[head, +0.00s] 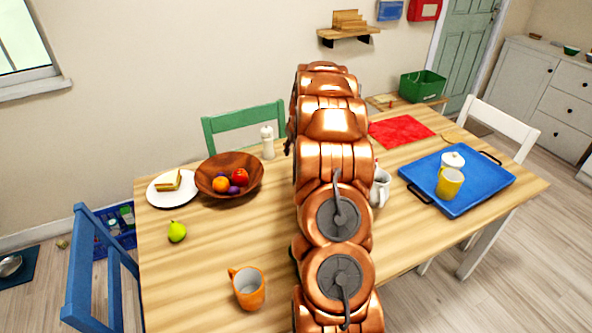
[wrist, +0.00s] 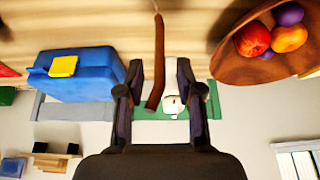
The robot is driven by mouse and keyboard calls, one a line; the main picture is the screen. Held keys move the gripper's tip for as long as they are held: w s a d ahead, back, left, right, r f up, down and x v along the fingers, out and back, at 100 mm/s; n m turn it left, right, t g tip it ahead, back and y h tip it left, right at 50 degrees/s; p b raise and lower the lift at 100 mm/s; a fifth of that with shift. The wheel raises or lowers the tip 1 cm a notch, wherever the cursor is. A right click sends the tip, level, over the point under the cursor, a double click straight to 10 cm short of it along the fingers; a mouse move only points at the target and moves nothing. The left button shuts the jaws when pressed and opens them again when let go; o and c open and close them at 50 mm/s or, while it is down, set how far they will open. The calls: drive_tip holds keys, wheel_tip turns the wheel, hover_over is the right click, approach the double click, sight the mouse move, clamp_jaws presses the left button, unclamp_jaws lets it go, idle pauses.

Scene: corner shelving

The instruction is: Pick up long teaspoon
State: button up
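In the wrist view a long, thin brown item (wrist: 159,62), which may be the long teaspoon, runs from the top edge down between the fingers of my gripper (wrist: 158,74). Its upper end is very thin and its lower part is wider. The two dark fingers are spread, with a visible gap on each side of the item. I cannot tell how it is supported. In the head view my copper arm hides most of the gripper and the middle of the table, and no teaspoon can be made out there.
A green chair (head: 243,122) stands behind. The front left is fairly clear.

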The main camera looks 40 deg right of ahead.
clamp_jaws()
idle(0.7)
